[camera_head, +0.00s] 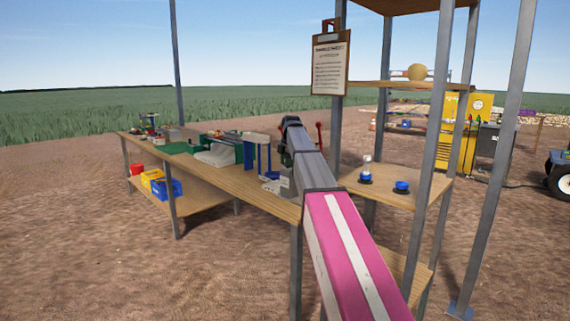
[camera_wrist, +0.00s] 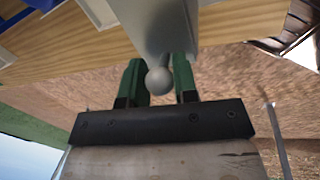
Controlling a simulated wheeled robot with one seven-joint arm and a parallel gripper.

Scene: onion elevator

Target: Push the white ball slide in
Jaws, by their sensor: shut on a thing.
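The white ball (camera_wrist: 159,81) shows as a pale grey knob in the middle of the wrist view, at the near end of a grey slide (camera_wrist: 158,25). My gripper (camera_wrist: 157,66) has its two green fingers on either side of the ball, shut on it. The slide runs away from the ball over the wooden table (camera_wrist: 240,22). In the head view my arm reaches out to the far right end of the long wooden workbench (camera_head: 245,187). The arm largely hides the gripper there, and I cannot make out the ball.
The bench holds a white and green device (camera_head: 217,155) and a blue frame (camera_head: 258,150). Metal posts stand close to my arm's right.

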